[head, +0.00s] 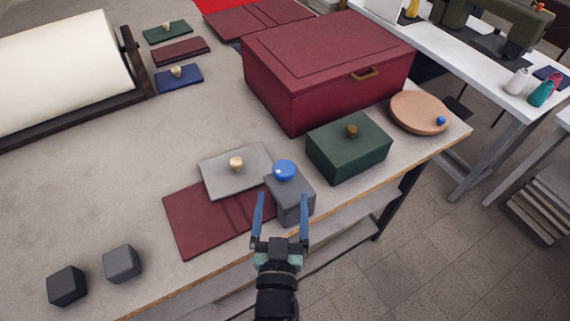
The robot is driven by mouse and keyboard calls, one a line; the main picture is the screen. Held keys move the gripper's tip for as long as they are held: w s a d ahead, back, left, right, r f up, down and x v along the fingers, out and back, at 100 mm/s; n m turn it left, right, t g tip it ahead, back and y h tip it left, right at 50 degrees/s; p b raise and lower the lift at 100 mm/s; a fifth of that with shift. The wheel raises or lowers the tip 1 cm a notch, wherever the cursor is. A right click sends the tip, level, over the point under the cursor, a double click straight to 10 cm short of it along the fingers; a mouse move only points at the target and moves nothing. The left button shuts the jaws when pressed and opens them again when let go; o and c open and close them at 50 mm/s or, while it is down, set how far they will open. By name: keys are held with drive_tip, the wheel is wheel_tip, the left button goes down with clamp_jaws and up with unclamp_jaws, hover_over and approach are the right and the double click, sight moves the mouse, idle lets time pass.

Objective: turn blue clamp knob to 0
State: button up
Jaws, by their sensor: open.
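The blue clamp knob (284,170) is a round blue cap on top of a grey block (291,198). The block stands near the front edge of the table. A small pale mark shows on the knob, but I cannot read any scale or number. My gripper (281,202) is open, with its two blue fingers pointing toward the block. The fingers appear on either side of the block's lower part in the picture, below the knob. I cannot tell whether they touch the block. Nothing is held between them.
A green box (347,153), a large red box (315,85) and a round wooden tray (407,113) stand right and behind. Dark cubes (68,286) sit front left.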

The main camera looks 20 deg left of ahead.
sight(284, 179)
drive_tip(key=x, duration=0.8)
drive_tip(key=shift+w+a+p, duration=0.1)
drive_tip(key=shift+w+p, duration=0.2)
drive_tip(key=shift+p, duration=0.1)
drive_tip(key=c, duration=1.4)
